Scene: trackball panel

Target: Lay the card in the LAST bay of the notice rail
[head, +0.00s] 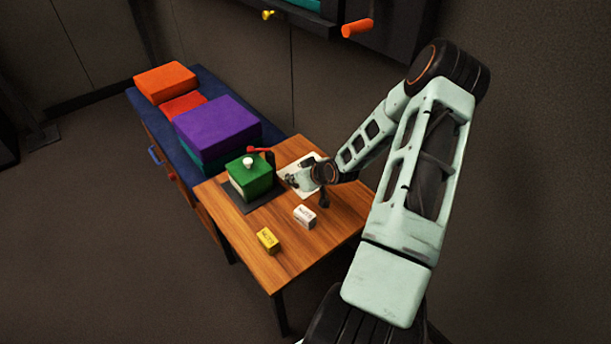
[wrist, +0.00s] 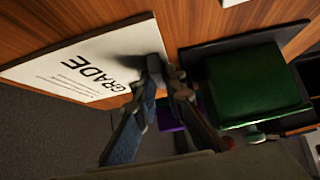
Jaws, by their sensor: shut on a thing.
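The card (head: 299,164) is a white sheet with dark print; in the wrist view the card (wrist: 110,58) shows the word "GRADE". It is at the back edge of the wooden table, beside the green box. My gripper (head: 291,181) is over the card's side nearest the green box. In the wrist view my gripper (wrist: 163,70) is shut at the card's edge, with its fingertips covering a bit of it. Whether the card touches the table or is slightly lifted, I cannot tell. I cannot make out the notice rail in either view.
The green box (head: 250,178) with a white knob stands on a dark mat (head: 265,196); a red lever is behind it. A white box (head: 305,217) and a yellow box (head: 267,239) are nearer the table's front.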

